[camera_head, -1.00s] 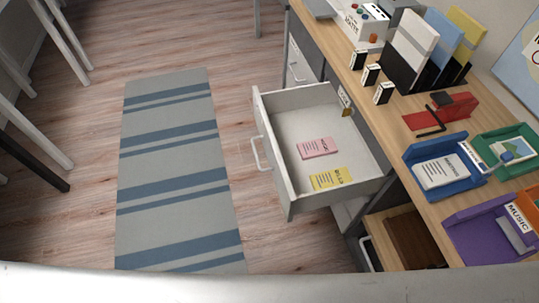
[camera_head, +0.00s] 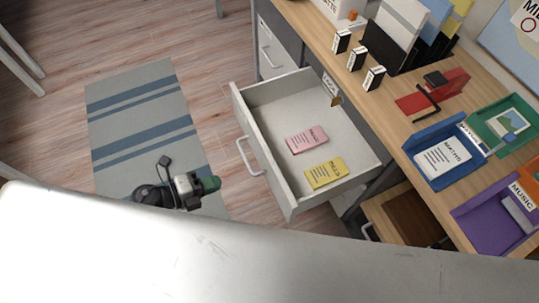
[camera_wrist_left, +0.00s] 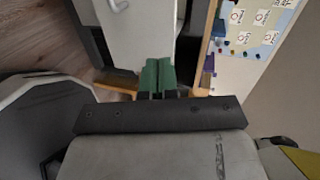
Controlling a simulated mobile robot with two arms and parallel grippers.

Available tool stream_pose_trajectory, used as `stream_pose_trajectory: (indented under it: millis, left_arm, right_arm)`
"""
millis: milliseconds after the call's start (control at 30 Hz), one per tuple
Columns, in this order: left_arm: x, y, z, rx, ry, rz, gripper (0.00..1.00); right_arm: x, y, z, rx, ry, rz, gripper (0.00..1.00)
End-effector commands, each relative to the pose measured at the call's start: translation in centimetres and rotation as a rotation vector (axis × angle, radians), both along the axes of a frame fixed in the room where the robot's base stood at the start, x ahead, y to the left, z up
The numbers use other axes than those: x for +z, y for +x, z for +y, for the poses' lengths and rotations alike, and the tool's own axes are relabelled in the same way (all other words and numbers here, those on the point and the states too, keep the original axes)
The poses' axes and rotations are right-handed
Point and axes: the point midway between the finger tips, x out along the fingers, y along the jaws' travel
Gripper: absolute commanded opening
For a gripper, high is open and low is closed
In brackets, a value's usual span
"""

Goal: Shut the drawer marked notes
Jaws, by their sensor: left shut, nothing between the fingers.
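The open drawer (camera_head: 240,112) is pulled well out from the desk in the head view, its front facing left with a pale bar handle (camera_head: 250,157). A pink note pad (camera_head: 306,139) and a yellow note pad (camera_head: 325,173) lie inside it. A small label (camera_head: 330,86) sits at its back by the desk edge; I cannot read it clearly. My left gripper (camera_head: 211,184) is shut and empty, left of the handle and apart from it, above the striped rug. Its green fingertips (camera_wrist_left: 158,76) are together in the left wrist view. My right gripper is not in view.
A closed drawer (camera_head: 276,47) is farther along the desk. The wooden desktop (camera_head: 400,130) holds black-and-white boxes, a red stapler-like object and coloured trays. The striped rug (camera_head: 140,110) and floor left of the drawer are clear.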

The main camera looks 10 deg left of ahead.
Motion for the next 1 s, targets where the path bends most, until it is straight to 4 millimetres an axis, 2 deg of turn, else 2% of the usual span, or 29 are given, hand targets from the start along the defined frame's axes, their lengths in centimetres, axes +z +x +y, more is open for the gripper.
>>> stream_pose_trajectory:
  millis: [100,267,600,733,1000]
  left_arm:
    - [0.7,-0.2,-0.6,-0.051,0.030,-0.029,0.00]
    - [0.2,0.9,-2.0,-0.053,0.031,-0.033,0.00]
    - [-2.0,4.8,-7.7,-0.048,0.028,-0.030,0.00]
    - [-2.1,6.0,-9.6,-0.048,0.028,-0.031,0.00]
    - [-2.2,7.2,-11.5,-0.049,0.031,-0.029,0.00]
  right_arm:
    - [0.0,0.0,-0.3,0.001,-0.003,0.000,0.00]
    - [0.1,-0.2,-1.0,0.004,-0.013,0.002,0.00]
    - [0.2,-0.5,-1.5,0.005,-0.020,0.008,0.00]
    - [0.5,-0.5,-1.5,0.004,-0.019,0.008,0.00]
    - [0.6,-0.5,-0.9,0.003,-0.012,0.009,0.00]
